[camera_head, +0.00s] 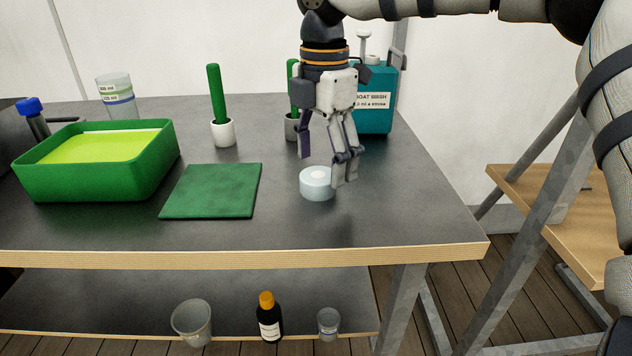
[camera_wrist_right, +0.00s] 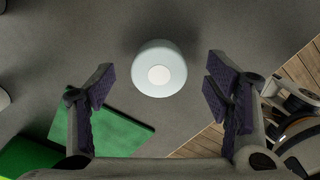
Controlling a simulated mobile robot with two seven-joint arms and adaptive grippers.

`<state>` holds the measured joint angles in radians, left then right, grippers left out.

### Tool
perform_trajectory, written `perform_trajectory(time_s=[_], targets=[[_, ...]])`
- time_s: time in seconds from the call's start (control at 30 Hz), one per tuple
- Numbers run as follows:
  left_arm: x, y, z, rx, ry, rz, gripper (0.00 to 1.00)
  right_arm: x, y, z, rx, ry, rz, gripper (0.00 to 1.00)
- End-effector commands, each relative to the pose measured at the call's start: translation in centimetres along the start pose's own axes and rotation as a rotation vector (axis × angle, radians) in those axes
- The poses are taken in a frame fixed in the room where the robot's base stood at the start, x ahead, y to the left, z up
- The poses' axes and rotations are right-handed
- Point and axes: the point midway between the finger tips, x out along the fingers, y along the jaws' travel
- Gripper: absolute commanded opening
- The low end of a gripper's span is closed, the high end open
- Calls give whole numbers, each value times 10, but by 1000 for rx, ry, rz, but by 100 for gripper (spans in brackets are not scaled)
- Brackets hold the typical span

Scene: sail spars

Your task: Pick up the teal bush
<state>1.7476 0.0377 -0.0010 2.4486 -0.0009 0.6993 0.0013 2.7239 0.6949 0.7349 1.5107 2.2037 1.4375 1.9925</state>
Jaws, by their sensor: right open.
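The teal bush, a short pale blue-green cylinder with a white round centre, stands upright on the dark bench top. It shows in the head view (camera_head: 316,187) right of the green mat and in the wrist view (camera_wrist_right: 158,67) at the upper middle. In the wrist view, the bush appears between the open fingers (camera_wrist_right: 158,85), slightly beyond the tips. I see no contact. My left gripper is not in view.
Left of the bush lie a green mat (camera_head: 211,191) and a green tray of yellow-green liquid (camera_head: 27,181). Behind are white (camera_head: 222,134) and grey (camera_head: 291,129) cups with green rods and a teal bottle (camera_head: 376,121). The bench's front edge (camera_head: 240,259) is clear.

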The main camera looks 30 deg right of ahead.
Motion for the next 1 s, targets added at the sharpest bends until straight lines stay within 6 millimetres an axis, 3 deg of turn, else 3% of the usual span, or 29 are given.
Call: perform_trajectory(time_s=[0.03, 0.13, 0.37, 0.47, 0.6, 0.7, 1.0], targets=[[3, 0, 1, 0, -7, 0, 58, 13, -1, 0, -2, 0, -7, 72], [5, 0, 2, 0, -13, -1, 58, 26, -1, 0, 0, 0, -5, 72], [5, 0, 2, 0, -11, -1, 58, 28, 0, 0, 0, 0, 1, 72], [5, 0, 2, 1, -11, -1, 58, 28, 0, 0, 0, -1, 1, 54], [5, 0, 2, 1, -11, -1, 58, 28, 0, 0, 0, -1, 0, 22], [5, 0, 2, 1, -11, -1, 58, 28, 0, 0, -1, -1, 0, 14], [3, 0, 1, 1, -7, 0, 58, 20, 0, 0, 0, -2, 2, 14]])
